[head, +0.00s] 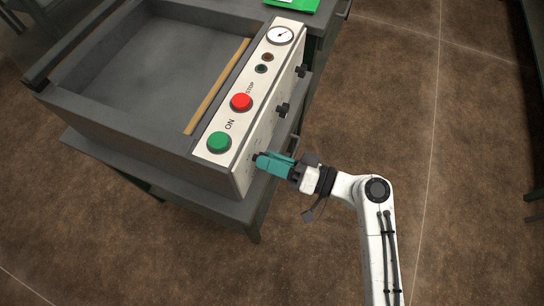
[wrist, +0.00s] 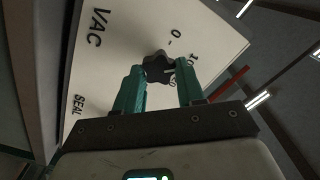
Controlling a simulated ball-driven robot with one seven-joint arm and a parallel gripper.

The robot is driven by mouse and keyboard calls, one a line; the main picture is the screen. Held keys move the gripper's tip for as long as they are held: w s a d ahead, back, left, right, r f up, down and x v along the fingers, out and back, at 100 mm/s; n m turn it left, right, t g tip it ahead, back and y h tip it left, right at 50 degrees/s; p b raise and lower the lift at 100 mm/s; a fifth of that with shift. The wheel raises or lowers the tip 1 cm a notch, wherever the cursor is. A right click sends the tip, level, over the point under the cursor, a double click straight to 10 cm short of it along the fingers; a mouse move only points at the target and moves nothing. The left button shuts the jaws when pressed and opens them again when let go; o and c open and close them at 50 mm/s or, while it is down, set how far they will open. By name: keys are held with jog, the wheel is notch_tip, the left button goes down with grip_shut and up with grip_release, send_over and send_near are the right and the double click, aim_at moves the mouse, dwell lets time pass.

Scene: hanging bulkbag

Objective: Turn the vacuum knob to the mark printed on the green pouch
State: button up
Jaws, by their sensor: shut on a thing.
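A dark lobed knob (wrist: 156,63) sits on the pale front panel in the wrist view, between my teal fingertips. The panel beside it reads VAC, and a printed scale with 0 and 10 runs around it; the other numbers are partly hidden. My gripper (head: 258,157) reaches the panel's near end from the right in the head view, shut on this knob (wrist: 160,72). A pale line shows at the knob's lower right, but I cannot read its setting for sure. The green pouch (head: 292,5) lies at the top edge of the head view, cut off, its mark unreadable.
The grey machine (head: 150,60) has a green ON button (head: 219,142), a red STOP button (head: 241,102) and a round gauge (head: 280,35) on top. Two more dark knobs (head: 283,110) (head: 301,71) stick out farther along the front panel.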

jog(key=shift+f+m+p, duration=0.2)
jog(key=shift+m+p, duration=3.9)
jog(key=shift+m, duration=2.9)
jog(key=o, duration=1)
jog(key=shift+o, duration=0.2)
jog(key=b+v, duration=0.1)
jog(key=v, duration=0.9)
jog(key=shift+d+b, duration=0.4)
jog(key=shift+s, duration=0.15)
